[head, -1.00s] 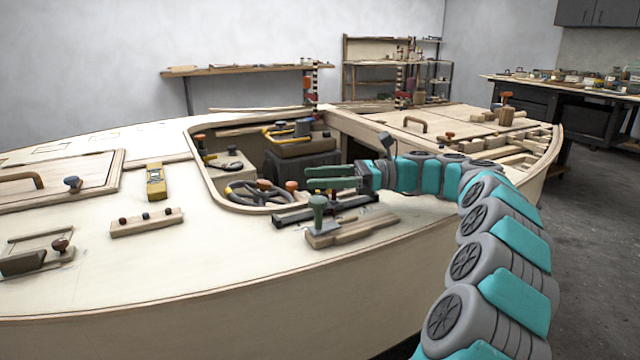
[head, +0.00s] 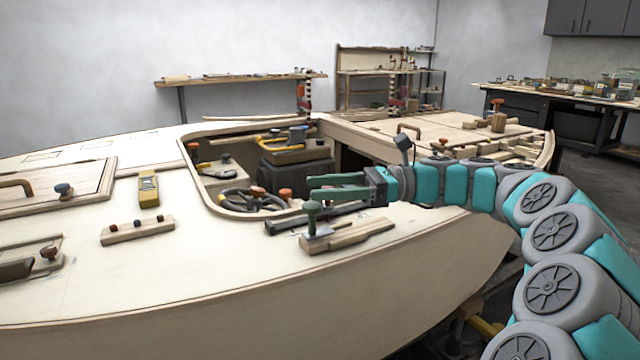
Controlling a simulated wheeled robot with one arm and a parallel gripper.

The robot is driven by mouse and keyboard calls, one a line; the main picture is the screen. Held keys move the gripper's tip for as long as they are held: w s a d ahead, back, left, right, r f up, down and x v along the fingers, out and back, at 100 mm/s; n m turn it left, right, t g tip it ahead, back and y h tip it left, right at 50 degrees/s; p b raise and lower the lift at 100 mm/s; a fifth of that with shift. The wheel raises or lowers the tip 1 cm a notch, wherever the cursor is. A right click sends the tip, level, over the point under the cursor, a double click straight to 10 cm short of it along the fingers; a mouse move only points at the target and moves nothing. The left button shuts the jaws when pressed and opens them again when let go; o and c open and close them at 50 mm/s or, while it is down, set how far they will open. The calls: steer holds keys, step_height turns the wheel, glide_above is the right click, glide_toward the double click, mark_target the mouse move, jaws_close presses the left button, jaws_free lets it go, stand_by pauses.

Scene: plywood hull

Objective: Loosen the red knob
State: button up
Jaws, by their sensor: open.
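Several orange-red knobs show in the head view, and I cannot tell which one the task means. One red knob (head: 285,195) stands at the near edge of the cockpit opening, just left of my gripper's tips. Another red knob (head: 263,184) is by the dark steering wheel (head: 250,200). A third red knob (head: 193,147) is at the far left of the opening. My gripper (head: 309,188) has green fingers, is open and empty, and points left above the near cockpit rim. It appears apart from the nearest red knob, though depth is hard to judge.
A green knob (head: 311,210) on a wooden block (head: 345,236) stands just below my gripper. A dark bar (head: 300,220) lies behind it. A yellow tool (head: 148,190) and a strip with small knobs (head: 137,230) lie on the left deck.

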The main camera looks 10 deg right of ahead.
steer(key=s, duration=0.6)
steer(key=shift+s+d+r, duration=0.15)
steer(key=shift+s+r, duration=0.15)
